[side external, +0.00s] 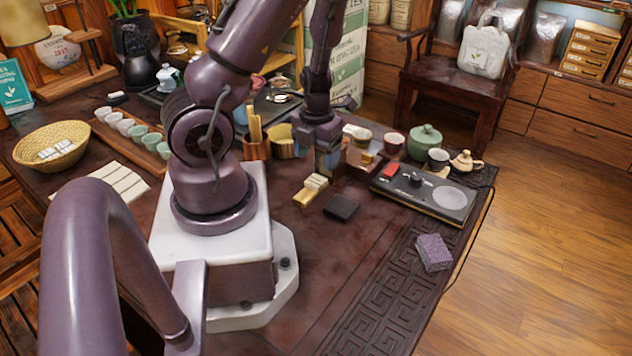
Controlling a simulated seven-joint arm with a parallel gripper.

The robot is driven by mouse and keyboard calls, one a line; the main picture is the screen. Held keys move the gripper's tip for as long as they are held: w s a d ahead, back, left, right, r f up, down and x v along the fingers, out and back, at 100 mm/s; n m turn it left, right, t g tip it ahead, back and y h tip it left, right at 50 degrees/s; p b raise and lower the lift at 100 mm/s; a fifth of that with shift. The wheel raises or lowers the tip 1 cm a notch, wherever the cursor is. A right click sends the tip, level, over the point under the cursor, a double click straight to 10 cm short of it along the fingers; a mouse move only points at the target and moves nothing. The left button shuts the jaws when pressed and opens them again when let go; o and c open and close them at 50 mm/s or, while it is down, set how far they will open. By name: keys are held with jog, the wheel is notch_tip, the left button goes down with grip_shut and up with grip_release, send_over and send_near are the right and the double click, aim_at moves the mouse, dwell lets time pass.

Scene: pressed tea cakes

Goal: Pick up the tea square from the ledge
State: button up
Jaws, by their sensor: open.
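My gripper (327,163) hangs pointing down over the middle of the table, open, with no object visible in it. Its fingertips are small and partly merge with the things behind them. Just below and left of it, small pale blocks (316,183) sit on a low light-wood piece (304,198). A dark flat square block (341,207) lies on the table in front of the gripper, apart from it. I cannot tell for certain which of these is the tea square or the ledge.
A purple sponge-like block (434,252) rests near the right edge. Wooden tool holders (256,148) stand left of the gripper. The front tabletop is clear.

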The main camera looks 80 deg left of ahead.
aim_at(316, 179)
jog(key=shift+a+f, duration=0.15)
jog(key=shift+f, duration=3.05)
jog(key=shift+c, duration=0.2)
jog(key=c, duration=1)
